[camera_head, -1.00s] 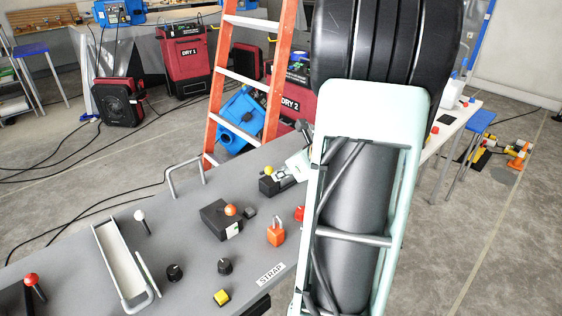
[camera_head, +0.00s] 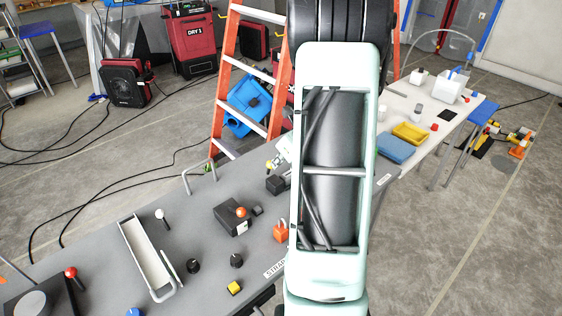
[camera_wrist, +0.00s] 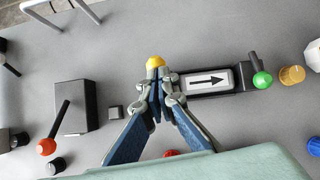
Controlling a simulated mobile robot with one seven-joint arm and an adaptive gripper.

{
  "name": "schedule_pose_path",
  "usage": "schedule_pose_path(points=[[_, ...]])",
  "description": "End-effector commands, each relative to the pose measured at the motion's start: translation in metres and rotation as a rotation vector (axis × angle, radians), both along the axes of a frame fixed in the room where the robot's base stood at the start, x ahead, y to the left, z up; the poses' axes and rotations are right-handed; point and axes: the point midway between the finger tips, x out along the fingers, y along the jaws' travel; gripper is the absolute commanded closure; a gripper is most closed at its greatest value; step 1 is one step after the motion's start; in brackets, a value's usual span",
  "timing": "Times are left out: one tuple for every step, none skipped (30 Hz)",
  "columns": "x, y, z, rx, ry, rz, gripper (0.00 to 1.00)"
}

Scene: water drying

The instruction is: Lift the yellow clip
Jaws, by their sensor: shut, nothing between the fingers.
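A small yellow rounded piece (camera_wrist: 155,62), which looks like the yellow clip, is at the left end of a black block with a white arrow plate (camera_wrist: 207,80) in the wrist view. My gripper (camera_wrist: 157,76) is shut, with its fingertips together right at the yellow piece and nothing between them. The tips partly cover its lower side; I cannot tell whether they touch it. In the head view the yellow piece shows small (camera_head: 269,164) beside my arm, above the black block (camera_head: 276,185). My arm hides most of the gripper there.
A green-knobbed lever (camera_wrist: 262,79) stands at the plate's right end. A black box with an orange-knobbed lever (camera_wrist: 47,146) is to the left. An orange ladder (camera_head: 222,90) stands behind.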

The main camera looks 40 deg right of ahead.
Motion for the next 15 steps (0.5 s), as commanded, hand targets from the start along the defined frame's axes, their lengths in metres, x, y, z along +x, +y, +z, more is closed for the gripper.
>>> schedule_pose_path(points=[[0.003, 0.0, 0.003, 0.0, 0.0, 0.0, 1.0], [0.005, 0.0, 0.004, 0.0, 0.001, 0.0, 1.0], [0.007, 0.001, 0.005, 0.0, 0.001, 0.0, 1.0], [0.008, 0.001, 0.005, 0.0, 0.001, 0.0, 1.0], [0.01, 0.001, 0.006, 0.0, 0.001, 0.0, 1.0], [0.011, 0.001, 0.006, 0.0, 0.0, 0.0, 1.0], [0.013, 0.001, 0.007, -0.001, 0.0, -0.001, 1.0], [0.014, 0.001, 0.007, -0.001, 0.0, -0.001, 1.0], [0.015, 0.001, 0.008, -0.001, 0.0, -0.001, 1.0], [0.016, 0.001, 0.008, -0.001, 0.0, -0.001, 1.0], [0.017, 0.001, 0.008, -0.001, 0.0, -0.001, 1.0], [0.018, 0.001, 0.008, 0.001, 0.0, -0.001, 1.0], [0.019, 0.001, 0.008, 0.001, 0.0, -0.001, 1.0], [0.019, 0.001, 0.008, 0.001, 0.0, -0.001, 1.0], [0.02, 0.002, 0.008, 0.001, 0.0, -0.001, 1.0]])
